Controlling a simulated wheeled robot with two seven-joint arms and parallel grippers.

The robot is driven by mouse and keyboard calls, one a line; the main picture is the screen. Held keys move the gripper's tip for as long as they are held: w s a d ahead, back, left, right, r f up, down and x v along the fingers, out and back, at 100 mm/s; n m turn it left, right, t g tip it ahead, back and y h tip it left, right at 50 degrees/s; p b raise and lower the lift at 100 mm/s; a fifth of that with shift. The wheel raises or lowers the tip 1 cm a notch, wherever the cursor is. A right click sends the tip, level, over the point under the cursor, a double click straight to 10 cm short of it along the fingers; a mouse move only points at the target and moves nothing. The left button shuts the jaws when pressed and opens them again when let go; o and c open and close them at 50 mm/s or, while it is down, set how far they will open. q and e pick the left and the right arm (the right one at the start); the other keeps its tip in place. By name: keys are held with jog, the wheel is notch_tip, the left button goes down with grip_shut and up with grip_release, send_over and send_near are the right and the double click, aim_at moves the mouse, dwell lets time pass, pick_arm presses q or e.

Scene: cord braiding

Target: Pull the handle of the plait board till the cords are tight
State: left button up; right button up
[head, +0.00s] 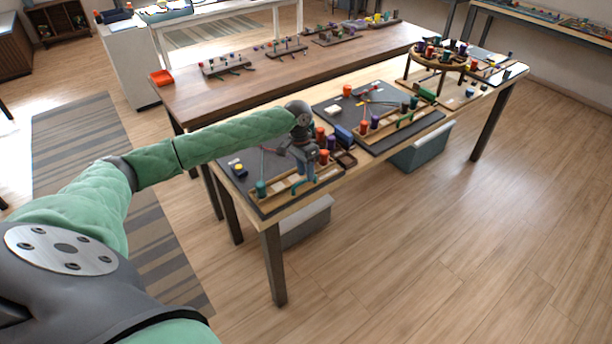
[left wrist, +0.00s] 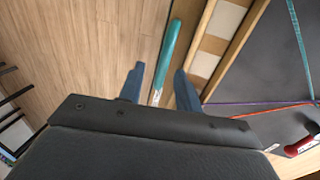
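The near plait board (head: 262,207) lies at the table's front left edge, a dark mat with a wooden rail and colored pegs. My left gripper (head: 309,172) reaches down over its rail, hiding part of it. In the left wrist view my left gripper (left wrist: 158,72) is open, with two blue fingers apart. The teal handle (left wrist: 172,45) runs lengthwise along the rail's outer side, its lower end between the fingers. I cannot tell whether they touch it. A teal cord (left wrist: 299,45) and a purple cord (left wrist: 260,107) cross the mat. My right gripper is not in view.
A second board (head: 372,150) with a green handle lies to the right. A round wooden stand (head: 441,62) with colored bobbins stands farther right. A grey bin (head: 422,152) and a white bin (head: 303,222) sit under the table. The floor in front is clear.

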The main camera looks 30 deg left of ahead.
aim_at(304, 185)
pick_arm(q)
notch_tip(304, 185, up, 6)
jog(key=a+b, duration=0.1)
jog(key=shift+w+b, duration=0.2)
jog(key=shift+b, duration=0.1)
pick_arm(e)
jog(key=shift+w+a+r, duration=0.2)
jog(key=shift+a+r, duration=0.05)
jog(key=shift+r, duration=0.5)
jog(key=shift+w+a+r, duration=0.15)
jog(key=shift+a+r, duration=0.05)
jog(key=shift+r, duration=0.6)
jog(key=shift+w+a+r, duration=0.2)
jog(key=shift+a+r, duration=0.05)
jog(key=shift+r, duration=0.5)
